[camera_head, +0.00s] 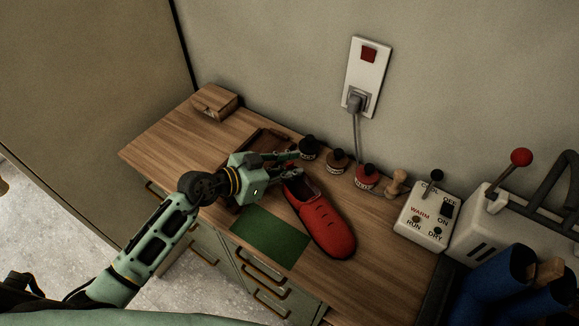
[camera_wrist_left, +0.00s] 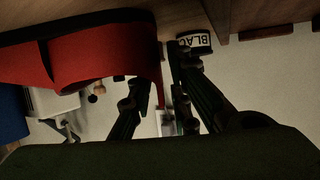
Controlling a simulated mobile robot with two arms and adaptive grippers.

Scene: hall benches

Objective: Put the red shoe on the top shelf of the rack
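The red shoe (camera_head: 323,221) lies on the wooden bench top, its toe toward the front right and its open heel end toward the back left. My left gripper (camera_head: 297,164) is at the heel end. In the left wrist view the red shoe (camera_wrist_left: 95,55) fills the upper left, and the thin heel edge shows between the two fingers (camera_wrist_left: 160,90). The fingers stand apart, with a gap beside the heel edge. The fingertips are partly hidden in the head view. I see no shelf rack that I can make out. My right gripper is out of view.
A green mat (camera_head: 269,238) lies left of the shoe. Dark, brown and red polish tins (camera_head: 366,178) stand behind it, and a switch box (camera_head: 422,218) to the right. A dark wooden tray (camera_head: 262,143) is behind my gripper. A small wooden box (camera_head: 214,102) sits at the back left.

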